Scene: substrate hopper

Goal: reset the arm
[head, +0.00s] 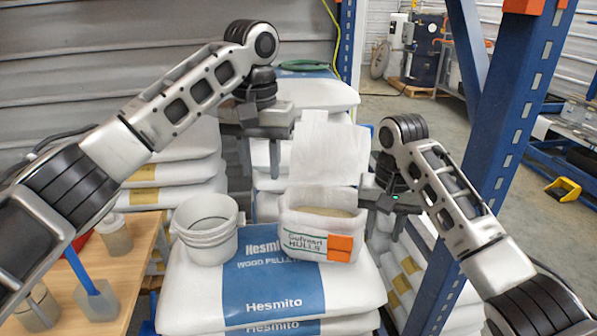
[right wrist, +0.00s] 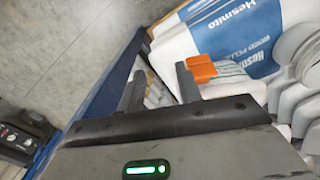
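My left gripper (head: 260,168) hangs fingers down above and behind the white bucket in the head view. Its fingers are apart with nothing between them. My right gripper (head: 383,225) is beside the right edge of the open hulls bag (head: 303,240), and its fingers point down. In the right wrist view, the right gripper (right wrist: 158,72) has its two fingers apart and empty. The bag's orange patch (right wrist: 200,68) shows by the right-hand finger. I cannot tell whether that finger touches the bag.
The bag and a white bucket (head: 207,238) stand on stacked Hesmito wood pellet sacks (head: 275,280). A blue rack post (head: 500,150) rises close to my right arm. A wooden table (head: 135,262) with a blue-handled scoop (head: 97,300) is at left. More white sacks stand behind.

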